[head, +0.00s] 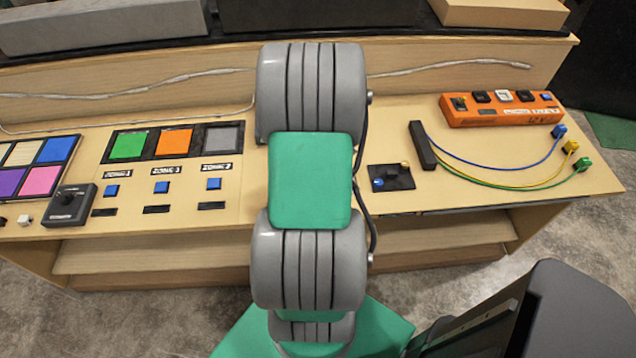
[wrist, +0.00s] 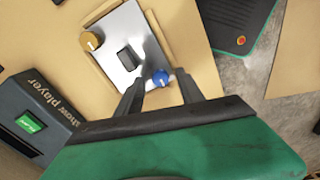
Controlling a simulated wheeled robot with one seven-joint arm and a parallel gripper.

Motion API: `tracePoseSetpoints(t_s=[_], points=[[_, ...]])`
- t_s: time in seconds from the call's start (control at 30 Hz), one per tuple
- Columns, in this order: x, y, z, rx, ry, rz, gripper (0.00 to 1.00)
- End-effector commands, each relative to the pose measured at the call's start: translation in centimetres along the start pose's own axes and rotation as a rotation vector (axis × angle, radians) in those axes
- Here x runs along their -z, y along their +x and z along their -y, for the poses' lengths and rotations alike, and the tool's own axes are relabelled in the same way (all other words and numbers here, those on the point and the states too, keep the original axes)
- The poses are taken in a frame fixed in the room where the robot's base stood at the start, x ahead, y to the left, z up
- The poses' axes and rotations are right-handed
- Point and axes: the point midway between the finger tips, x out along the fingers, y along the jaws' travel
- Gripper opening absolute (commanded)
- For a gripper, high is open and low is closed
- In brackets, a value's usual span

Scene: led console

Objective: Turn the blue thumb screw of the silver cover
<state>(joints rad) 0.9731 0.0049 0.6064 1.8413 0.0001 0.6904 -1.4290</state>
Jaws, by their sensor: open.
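In the wrist view the silver cover (wrist: 124,48) lies on the wooden table top. It is a shiny plate with a dark rectangle in its middle. The blue thumb screw (wrist: 160,77) stands at its lower right corner and a brass-coloured knob (wrist: 90,41) at its upper left corner. My gripper (wrist: 160,83) is open, with one finger on each side of the blue thumb screw. I see gaps beside the screw, but its height relative to the fingertips is hard to tell. In the head view my arm hides the gripper, and I cannot make out the silver cover.
A dark box marked "show player" (wrist: 45,117) stands near the cover. Right of my arm are a dark plate (head: 398,180) with blue and brass knobs, a black cable block (head: 421,146) and an orange power strip (head: 500,107). A black knob box (head: 70,205) is at left.

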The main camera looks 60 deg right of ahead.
Motion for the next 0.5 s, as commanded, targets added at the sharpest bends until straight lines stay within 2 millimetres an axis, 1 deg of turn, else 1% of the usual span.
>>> tracePoseSetpoints(t_s=[0.2, 0.3, 0.4, 0.5], points=[[0.0, -4.5, -0.1, -0.003, 0.000, 0.000, 0.45], [0.0, -6.0, 0.0, -0.001, 0.000, 0.000, 0.45], [0.0, -6.7, 0.1, 0.001, 0.000, 0.000, 0.45], [0.0, -6.8, 0.1, 0.002, 0.000, 0.000, 0.45]])
